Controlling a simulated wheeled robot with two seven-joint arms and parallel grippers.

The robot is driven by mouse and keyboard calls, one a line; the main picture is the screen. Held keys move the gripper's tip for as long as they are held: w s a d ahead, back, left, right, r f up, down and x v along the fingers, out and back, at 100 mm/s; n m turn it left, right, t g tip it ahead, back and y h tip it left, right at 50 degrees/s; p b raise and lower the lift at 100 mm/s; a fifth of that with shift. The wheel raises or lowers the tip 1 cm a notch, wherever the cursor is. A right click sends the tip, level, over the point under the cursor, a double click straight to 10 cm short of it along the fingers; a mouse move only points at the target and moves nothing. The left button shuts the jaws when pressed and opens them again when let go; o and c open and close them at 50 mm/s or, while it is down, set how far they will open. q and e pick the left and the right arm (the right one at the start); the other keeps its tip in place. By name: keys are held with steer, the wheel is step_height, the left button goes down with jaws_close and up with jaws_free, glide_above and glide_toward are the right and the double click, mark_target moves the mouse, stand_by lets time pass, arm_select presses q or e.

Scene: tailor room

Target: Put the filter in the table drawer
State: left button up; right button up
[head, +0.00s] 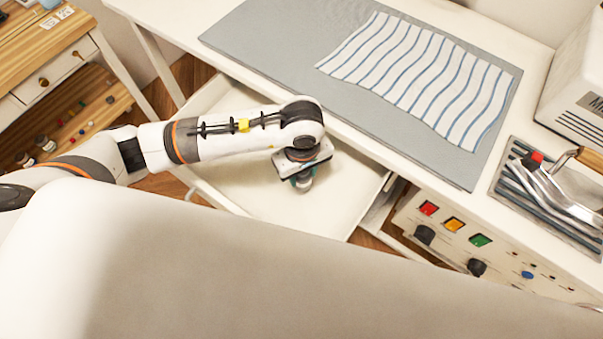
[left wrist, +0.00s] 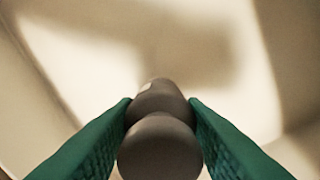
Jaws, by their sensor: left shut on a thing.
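The table drawer (head: 238,201) is pulled open below the white table in the head view. Its pale inside shows no other thing. My left gripper (head: 301,183) points down over the drawer, within its outline. In the left wrist view, the green fingers of my left gripper (left wrist: 160,125) are shut on a dark grey rounded piece, the filter (left wrist: 160,148). The drawer floor (left wrist: 130,50) shows pale behind it. In the head view the filter is mostly hidden by the gripper. I cannot tell whether it touches the drawer floor. My right gripper is not in view.
The white table (head: 420,178) carries a grey mat (head: 262,40) with a striped cloth (head: 415,75). A control panel (head: 490,250) with coloured buttons sits right of the drawer. An iron (head: 565,190) rests on a striped pad. A wooden desk (head: 40,45) stands at left.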

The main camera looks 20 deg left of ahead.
mark_target(302, 179)
arm_select(q)
step_height(302, 179, down, 2)
steer(key=shift+f, duration=0.35)
steer(key=shift+f, duration=0.15)
steer(key=o, duration=1)
